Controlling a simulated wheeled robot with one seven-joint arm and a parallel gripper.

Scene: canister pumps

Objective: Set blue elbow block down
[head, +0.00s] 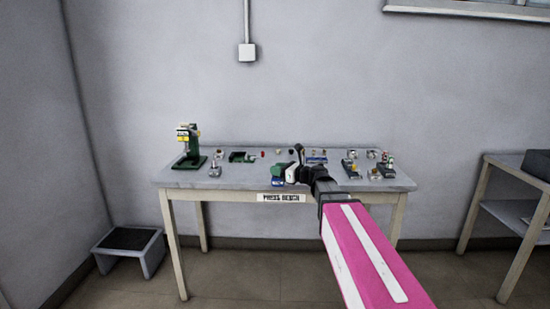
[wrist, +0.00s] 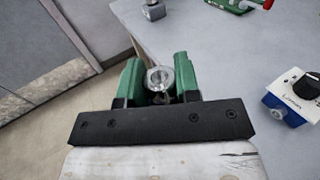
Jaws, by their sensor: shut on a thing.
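A small blue block (head: 278,182) shows at the gripper's end in the head view. In the wrist view, the two green fingers (wrist: 159,80) are shut on a piece with a round, bright metal end (wrist: 160,77). I take this piece to be the blue elbow block. Its blue body is hidden in the wrist view. I cannot tell whether it touches the bench top.
The bench (head: 180,177) ends just beside the gripper, with floor beyond. A blue unit with a white top and black knob (wrist: 295,95) stands close by. A small metal part (wrist: 154,10) and a green fixture (head: 240,157) are further left. A green press (head: 188,148) stands at the left end.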

